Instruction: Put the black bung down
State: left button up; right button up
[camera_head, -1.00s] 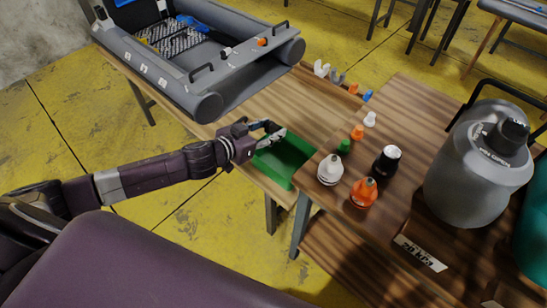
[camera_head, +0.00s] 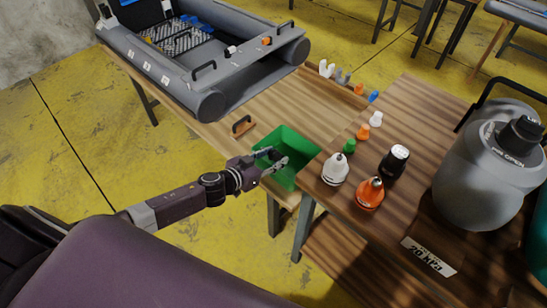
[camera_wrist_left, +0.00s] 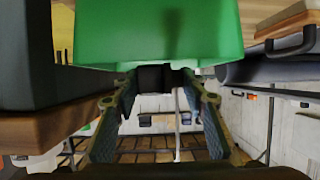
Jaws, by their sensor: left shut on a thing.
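My left gripper (camera_head: 277,161) is over the near side of the green tray (camera_head: 288,133) in the head view. In the left wrist view its two fingers (camera_wrist_left: 158,110) reach forward and are shut on a small dark thing, the black bung (camera_wrist_left: 155,78). The fingers mostly hide the bung in the head view. The green tray (camera_wrist_left: 160,35) fills the top of the wrist view, close to the fingertips. I cannot tell whether the bung touches the tray. My right gripper is not in view.
A grey inflatable boat (camera_head: 215,75) lies at the back of the table. A brown-handled tool (camera_head: 242,126) lies left of the tray. On the right table stand white (camera_head: 335,169), orange (camera_head: 369,193) and black (camera_head: 394,162) bottles and a large grey container (camera_head: 487,160).

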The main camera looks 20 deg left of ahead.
pick_arm(q)
jog(key=shift+f+b, duration=0.45)
jog(key=shift+f, duration=0.15)
jog(key=o, duration=1.2)
jog(key=shift+o, duration=0.2)
jog(key=shift+r, duration=0.15)
jog(key=shift+r+p, duration=0.35)
jog(key=shift+s+r, duration=0.15)
jog(key=shift+r, duration=0.2)
jog(key=v, duration=1.1)
jog(key=shift+s, duration=0.35)
